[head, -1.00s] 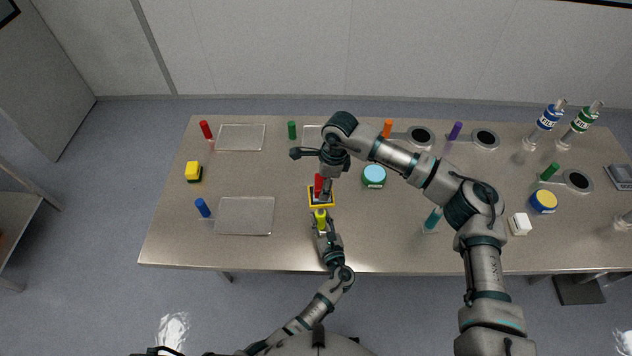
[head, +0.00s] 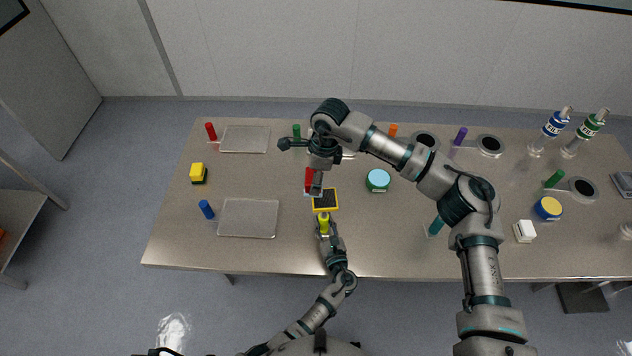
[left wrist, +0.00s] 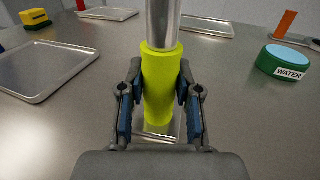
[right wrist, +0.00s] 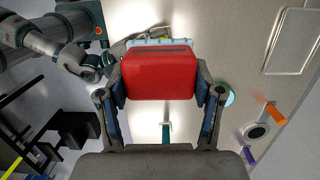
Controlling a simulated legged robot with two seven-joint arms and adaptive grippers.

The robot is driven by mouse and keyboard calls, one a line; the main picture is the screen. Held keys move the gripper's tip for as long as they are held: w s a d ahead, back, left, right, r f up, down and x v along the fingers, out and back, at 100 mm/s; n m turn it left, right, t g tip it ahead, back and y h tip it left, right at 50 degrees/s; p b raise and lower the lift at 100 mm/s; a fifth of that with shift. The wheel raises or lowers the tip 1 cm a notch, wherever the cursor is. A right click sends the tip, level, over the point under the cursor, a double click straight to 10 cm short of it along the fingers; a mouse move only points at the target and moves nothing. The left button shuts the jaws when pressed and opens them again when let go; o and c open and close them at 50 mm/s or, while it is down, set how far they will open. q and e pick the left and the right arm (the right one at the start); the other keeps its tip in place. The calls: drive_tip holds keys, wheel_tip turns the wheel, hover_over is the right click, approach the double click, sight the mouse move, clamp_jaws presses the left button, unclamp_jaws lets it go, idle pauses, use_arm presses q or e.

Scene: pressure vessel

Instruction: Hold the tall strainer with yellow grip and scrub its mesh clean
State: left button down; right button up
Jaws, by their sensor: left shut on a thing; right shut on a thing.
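The strainer has a bright yellow-green grip (left wrist: 158,85) and a metal shaft (left wrist: 163,20) that rises out of the left wrist view. In the head view its dark mesh head with a yellow frame (head: 326,200) faces up. My left gripper (head: 323,229) is shut around the grip, over the front part of the table. My right gripper (right wrist: 160,95) is shut on a red scrubber (right wrist: 160,75) with a light-blue underside (right wrist: 160,43). In the head view the red scrubber (head: 309,178) is at the mesh's upper left. I cannot tell whether they touch.
Flat metal trays (head: 247,218) lie on the left of the table (head: 180,240). A yellow sponge-like block (head: 198,172) stands near the left edge. A green round tub (head: 377,180), marked WATER in the left wrist view, stands right of the mesh. Bottles (head: 551,126) stand at the back right.

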drive_tip(key=shift+r, duration=1.5)
use_arm(q)
drive_tip(key=c, duration=0.7)
unclamp_jaws()
drive_tip(key=v, duration=0.7)
drive_tip(key=shift+s+d, duration=0.1)
drive_tip(key=shift+s, duration=0.1)
